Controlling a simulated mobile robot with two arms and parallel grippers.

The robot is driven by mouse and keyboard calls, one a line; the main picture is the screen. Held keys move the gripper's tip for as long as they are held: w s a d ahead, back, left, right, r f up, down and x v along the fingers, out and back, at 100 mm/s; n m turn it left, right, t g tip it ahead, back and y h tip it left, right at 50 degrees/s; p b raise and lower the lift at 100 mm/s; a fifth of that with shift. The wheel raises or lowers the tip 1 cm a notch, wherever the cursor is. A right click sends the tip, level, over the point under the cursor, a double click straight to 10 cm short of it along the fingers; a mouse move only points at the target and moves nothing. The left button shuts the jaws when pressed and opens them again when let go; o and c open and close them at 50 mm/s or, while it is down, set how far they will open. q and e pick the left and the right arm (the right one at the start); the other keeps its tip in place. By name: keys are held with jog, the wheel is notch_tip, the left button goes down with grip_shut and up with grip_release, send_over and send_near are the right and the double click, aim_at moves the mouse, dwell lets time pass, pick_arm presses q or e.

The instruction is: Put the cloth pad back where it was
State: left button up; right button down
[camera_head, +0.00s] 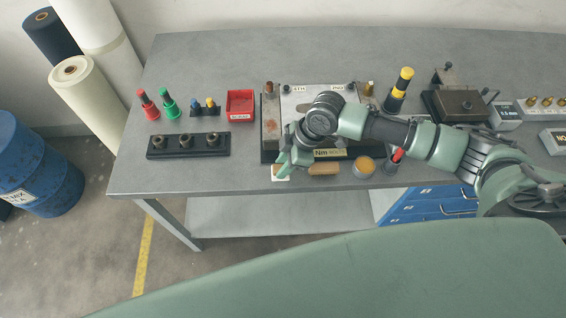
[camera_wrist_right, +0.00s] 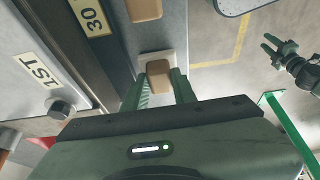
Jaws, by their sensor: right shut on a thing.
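My right gripper (camera_head: 282,166) points down at the front edge of the grey bench. In the right wrist view its two green fingers (camera_wrist_right: 159,86) are shut on a small tan block-like piece (camera_wrist_right: 157,70), which I take to be the cloth pad. A white square (camera_wrist_right: 157,56) lies just under or behind this piece; its corner also shows in the head view (camera_head: 280,176). I cannot tell whether the piece touches the square. My left gripper (camera_wrist_right: 270,46) shows only in the right wrist view, far off over the floor, with its fingers apart and empty.
A similar tan block (camera_head: 323,169) and a round amber-topped tin (camera_head: 364,167) lie beside the gripper along the front edge. The dark-based metal fixture (camera_head: 270,130) stands behind. A red bin (camera_head: 240,105) and a black socket rack (camera_head: 188,146) stand left. The front-left bench top is clear.

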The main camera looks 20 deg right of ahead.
jog(key=shift+f, duration=0.1)
jog(key=c, duration=1.1)
grip_release()
jog(key=shift+c, duration=0.2)
jog(key=shift+r, duration=0.2)
jog(key=shift+d+r, duration=0.15)
jog(key=shift+r, duration=0.15)
jog(key=b+v, duration=0.2)
jog(key=v, duration=0.9)
jog(key=shift+b, duration=0.4)
jog(key=shift+s+r, duration=0.1)
jog(key=shift+s, duration=0.05)
